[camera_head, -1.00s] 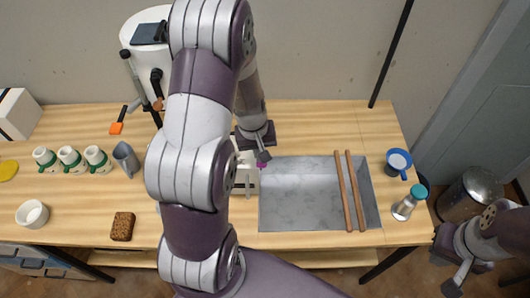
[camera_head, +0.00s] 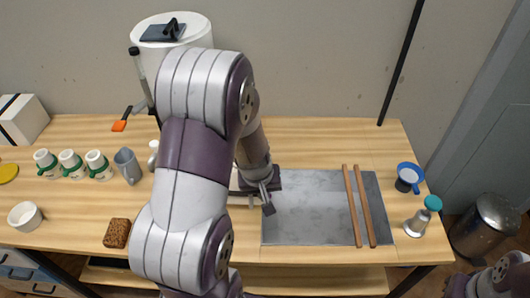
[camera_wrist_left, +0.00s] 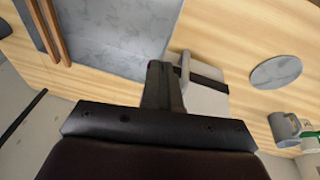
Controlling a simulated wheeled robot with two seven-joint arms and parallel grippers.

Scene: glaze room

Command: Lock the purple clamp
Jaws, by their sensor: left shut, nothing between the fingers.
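My left gripper (camera_head: 268,204) is shut and empty, low over the left edge of the grey tray. In the left wrist view, the left gripper's dark fingers (camera_wrist_left: 163,82) are together beside a pale box with a dark strap (camera_wrist_left: 207,98) and a small grey bar on it. Whether they touch it I cannot tell. The purple clamp is not visible in either current view; my left arm covers much of the area left of the tray. Only part of my right arm shows at the bottom right corner; its fingertips cannot be made out.
The grey tray (camera_head: 305,226) carries two wooden sticks (camera_head: 358,208). A blue-rimmed cup (camera_head: 408,178) and a teal-topped shaker (camera_head: 421,217) stand to its right. Several mugs (camera_head: 72,164), a grey pitcher (camera_head: 128,166), a white bowl (camera_head: 25,216) and a brown sponge (camera_head: 117,233) are at left.

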